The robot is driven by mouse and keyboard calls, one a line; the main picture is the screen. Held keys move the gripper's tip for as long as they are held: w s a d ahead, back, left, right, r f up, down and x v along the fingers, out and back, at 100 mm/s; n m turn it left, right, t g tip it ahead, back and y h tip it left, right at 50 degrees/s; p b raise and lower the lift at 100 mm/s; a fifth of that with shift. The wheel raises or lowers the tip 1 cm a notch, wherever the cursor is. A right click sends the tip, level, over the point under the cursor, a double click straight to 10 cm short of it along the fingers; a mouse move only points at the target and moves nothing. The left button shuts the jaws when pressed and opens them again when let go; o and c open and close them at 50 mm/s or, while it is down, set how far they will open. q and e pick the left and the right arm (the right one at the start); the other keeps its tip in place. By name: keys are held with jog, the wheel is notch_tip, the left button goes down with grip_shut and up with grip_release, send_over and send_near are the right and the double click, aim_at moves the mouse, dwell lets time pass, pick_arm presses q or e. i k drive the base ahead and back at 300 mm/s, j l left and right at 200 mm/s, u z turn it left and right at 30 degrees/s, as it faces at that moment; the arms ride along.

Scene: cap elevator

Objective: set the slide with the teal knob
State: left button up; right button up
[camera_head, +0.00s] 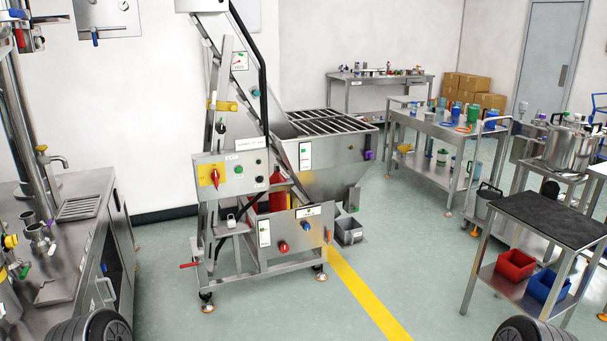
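The steel cap elevator (228,161) stands in the middle, with an inclined conveyor rising to the upper left and a hopper (340,157) on its right. A small blue or teal knob (255,92) sits on the upper incline. A blue knob (305,226) and a red knob (283,246) are on the lower panel. A purple knob (370,155) is on the hopper's right side. I cannot tell for certain which knob is the teal one, and its slide is too small to make out. Neither gripper shows in the head view.
A steel counter (75,235) with fittings runs along the left. A dark-topped cart (545,217) with red and blue bins stands at the right, with a steel table (440,126) behind it. A grey bin (349,232) sits beside the elevator. The floor in front is clear.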

aim_at(255, 92)
jog(key=i+l, duration=0.1)
jog(key=i, duration=0.7)
jog(key=i+l, duration=0.15)
jog(key=i, duration=0.6)
jog(key=i+j, duration=0.5)
jog(key=j, duration=0.15)
jog(key=i+j, duration=0.45)
jog(key=j, duration=0.2)
jog(key=i+j+u, duration=0.1)
jog(key=i+j, duration=0.4)
jog(key=j, duration=0.2)
